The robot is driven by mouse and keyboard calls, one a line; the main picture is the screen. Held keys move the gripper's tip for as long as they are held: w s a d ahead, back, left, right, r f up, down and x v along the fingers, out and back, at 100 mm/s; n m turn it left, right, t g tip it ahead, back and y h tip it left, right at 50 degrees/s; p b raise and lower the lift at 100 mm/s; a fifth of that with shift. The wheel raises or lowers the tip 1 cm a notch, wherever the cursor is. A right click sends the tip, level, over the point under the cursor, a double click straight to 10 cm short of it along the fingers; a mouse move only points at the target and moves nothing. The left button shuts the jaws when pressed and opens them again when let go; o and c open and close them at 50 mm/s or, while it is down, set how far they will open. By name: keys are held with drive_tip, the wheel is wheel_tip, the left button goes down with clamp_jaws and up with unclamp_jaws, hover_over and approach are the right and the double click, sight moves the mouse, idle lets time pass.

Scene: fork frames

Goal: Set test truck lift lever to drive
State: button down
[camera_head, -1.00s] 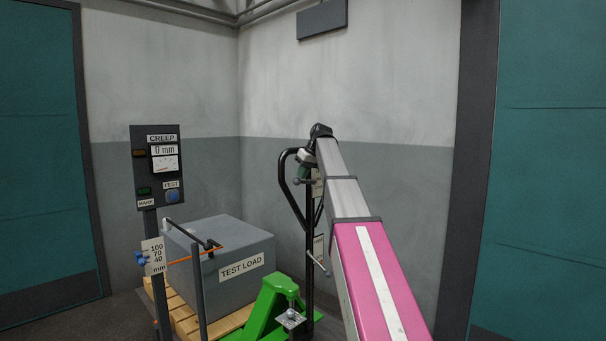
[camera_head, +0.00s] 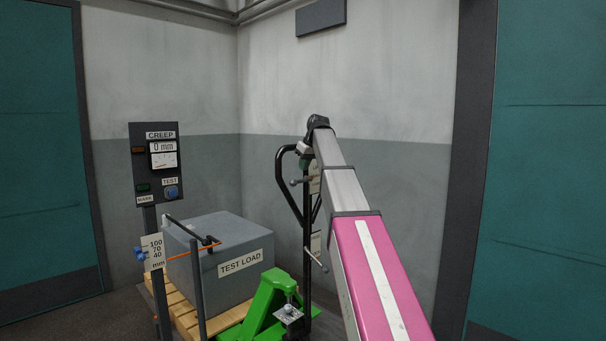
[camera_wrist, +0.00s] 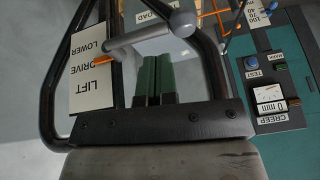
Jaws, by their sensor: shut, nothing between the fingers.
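The lift lever (camera_wrist: 150,38), a grey bar with a round knob, shows at the top of the wrist view. Its orange pointer lies beside the word DRIVE on the white LIFT/DRIVE/LOWER plate (camera_wrist: 92,80), which appears upside down. My gripper (camera_wrist: 158,58) has green fingers pressed together with nothing between them. Its tips are close to the lever bar; I cannot tell whether they touch. In the head view the lever (camera_head: 300,181) sticks out left from the black truck handle (camera_head: 284,185), just below my gripper (camera_head: 304,160), which is partly hidden by my arm.
The grey test load (camera_head: 205,280) sits on a wooden pallet (camera_head: 177,300) beside the green truck body (camera_head: 262,310). The creep panel (camera_head: 146,168) reads 0 mm. A gauge post with an orange pointer stands at the left. Grey walls close the corner behind.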

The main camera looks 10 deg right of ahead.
drive_tip(key=v, duration=0.9)
drive_tip(key=s+a+f+m+g, duration=0.1)
drive_tip(key=s+f, duration=0.2)
drive_tip(key=f, duration=1)
drive_tip(key=s+f+m+h, duration=0.1)
drive_tip(key=s+f, duration=0.3)
drive_tip(key=f, duration=0.9)
drive_tip(key=s+a+f+m+g, duration=0.1)
drive_tip(key=s+f, duration=0.2)
drive_tip(key=f, duration=1.1)
drive_tip(key=s+f+m+g+h, duration=0.2)
drive_tip(key=s+f, duration=2.1)
drive_tip(key=f, duration=0.2)
drive_tip(key=shift+s+a+f+m, duration=0.2)
drive_tip(key=shift+a+m, duration=0.2)
drive_tip(key=shift+a, duration=0.1)
